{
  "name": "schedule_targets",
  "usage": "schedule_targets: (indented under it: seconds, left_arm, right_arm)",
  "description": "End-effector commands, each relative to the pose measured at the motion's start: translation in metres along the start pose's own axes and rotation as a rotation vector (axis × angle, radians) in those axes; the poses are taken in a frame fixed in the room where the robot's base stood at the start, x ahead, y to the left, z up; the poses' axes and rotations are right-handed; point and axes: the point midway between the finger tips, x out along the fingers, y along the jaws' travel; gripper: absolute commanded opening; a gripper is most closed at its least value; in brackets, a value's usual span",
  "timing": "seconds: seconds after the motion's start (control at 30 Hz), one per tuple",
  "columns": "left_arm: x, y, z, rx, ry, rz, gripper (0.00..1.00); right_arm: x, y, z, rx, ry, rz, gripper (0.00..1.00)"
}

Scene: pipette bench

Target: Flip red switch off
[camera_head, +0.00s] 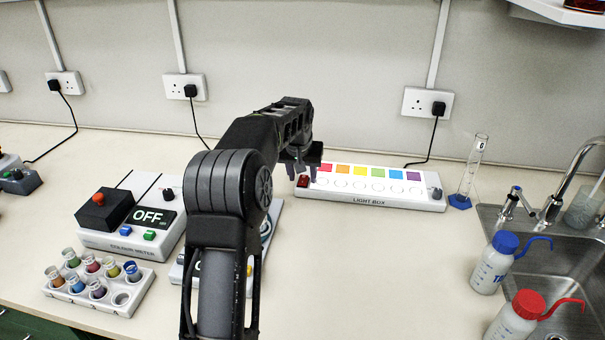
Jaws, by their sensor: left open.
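The red switch (303,181) is a small dark-red rocker at the left end of the white light box (400,204), against the back of the bench. Whether it is tipped on or off is too small to tell. My left gripper (302,178) points down right at the switch and partly covers that end of the box. Its fingers are open, with nothing seen between them. I cannot tell whether a finger touches the switch. My right gripper is out of view.
A colour meter (117,240) reading OFF and a rack of vials (132,297) stand left. My arm partly hides another device (178,274). A measuring cylinder (472,168), blue-capped bottle (489,270), red-capped bottle (508,325) and sink (555,290) are right. Bench front of the light box is clear.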

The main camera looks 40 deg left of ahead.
Motion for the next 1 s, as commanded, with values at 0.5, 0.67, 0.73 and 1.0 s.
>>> schedule_targets:
  seconds: [0.5,0.67,0.73,1.0]
  left_arm:
    - [-0.0004,0.0000,0.0000,0.000,0.000,0.000,0.14]
    - [-0.0004,0.0000,0.0000,0.000,0.000,0.000,0.01]
    - [-0.0004,0.0000,0.0000,0.000,0.000,0.000,0.00]
    - [-0.0011,-0.0001,-0.0005,0.000,-0.002,0.000,0.00]
  right_arm:
    - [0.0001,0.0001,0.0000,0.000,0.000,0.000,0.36]
    - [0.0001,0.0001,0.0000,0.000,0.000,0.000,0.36]
    - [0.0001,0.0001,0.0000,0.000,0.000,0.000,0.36]
    - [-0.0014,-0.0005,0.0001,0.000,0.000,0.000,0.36]
